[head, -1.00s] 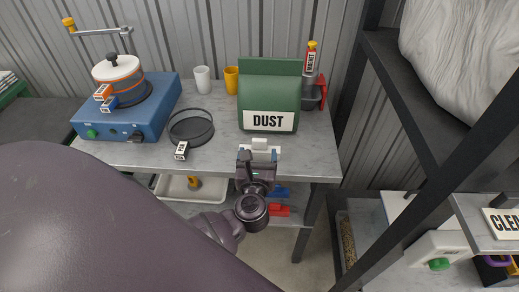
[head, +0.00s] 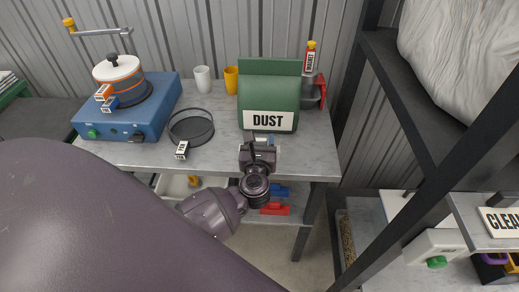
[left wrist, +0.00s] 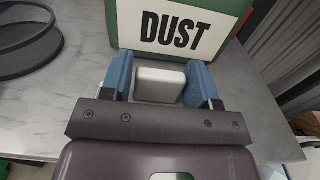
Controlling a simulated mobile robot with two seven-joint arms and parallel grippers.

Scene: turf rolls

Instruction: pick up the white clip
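The white clip (left wrist: 160,85) is a small pale block on the grey table, just in front of the green DUST bag, in the left wrist view. My left gripper (head: 260,143) is over the table's front part, pointing at the bag. In the left wrist view its two blue-padded fingers stand apart, one on each side of the clip. I cannot tell whether either pad touches it. In the head view the gripper hides most of the clip. My right gripper is not in view.
The green DUST bag (head: 269,85) stands right behind the clip. A dark round sieve (head: 191,127) and a small labelled block (head: 182,150) lie to the left, near a blue machine (head: 130,118). Cups stand behind. A black shelf frame (head: 395,65) rises on the right.

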